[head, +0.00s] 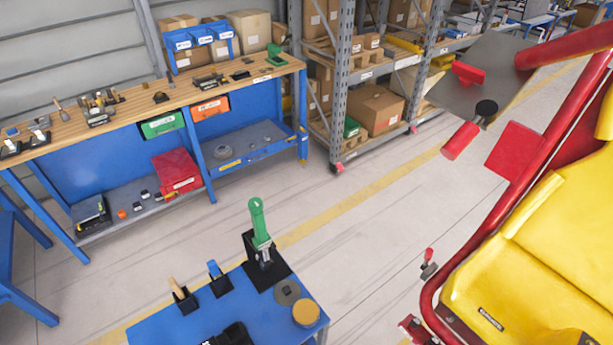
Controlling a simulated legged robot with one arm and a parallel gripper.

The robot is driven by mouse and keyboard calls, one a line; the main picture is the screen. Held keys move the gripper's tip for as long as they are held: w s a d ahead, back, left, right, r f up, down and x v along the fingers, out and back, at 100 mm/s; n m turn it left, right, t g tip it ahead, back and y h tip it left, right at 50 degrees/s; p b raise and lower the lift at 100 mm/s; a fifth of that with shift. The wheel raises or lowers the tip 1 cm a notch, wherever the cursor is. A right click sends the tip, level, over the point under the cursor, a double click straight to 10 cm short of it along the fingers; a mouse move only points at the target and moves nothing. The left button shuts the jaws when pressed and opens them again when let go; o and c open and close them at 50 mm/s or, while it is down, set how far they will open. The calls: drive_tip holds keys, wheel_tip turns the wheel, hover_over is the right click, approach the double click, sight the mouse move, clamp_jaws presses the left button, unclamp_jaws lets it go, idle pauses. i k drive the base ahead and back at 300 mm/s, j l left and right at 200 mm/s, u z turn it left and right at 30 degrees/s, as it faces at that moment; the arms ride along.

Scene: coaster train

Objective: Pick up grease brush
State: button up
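A wooden handle (176,287) stands tilted in a small black holder (187,302) on the blue table (165,331) at the bottom. It may be the grease brush; its lower end is hidden in the holder. Beside it on the right, a blue-handled tool (214,269) stands in a similar black holder (221,286). A small brush-like tool with a light handle (59,106) also shows on the far workbench, too small to tell for sure.
A green-handled tool (259,222) stands upright on a black base on the blue table, near a round yellow-orange lid (306,313) and a grey disc (287,292). A yellow seat with red bars (540,245) blocks the right. Clear floor (365,230) lies between table, workbench (150,105) and shelves.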

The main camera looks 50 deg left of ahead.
sight(175, 286)
drive_tip(key=u, duration=3.1)
drive_tip(key=z, duration=3.5)
drive_tip(key=u, duration=3.3)
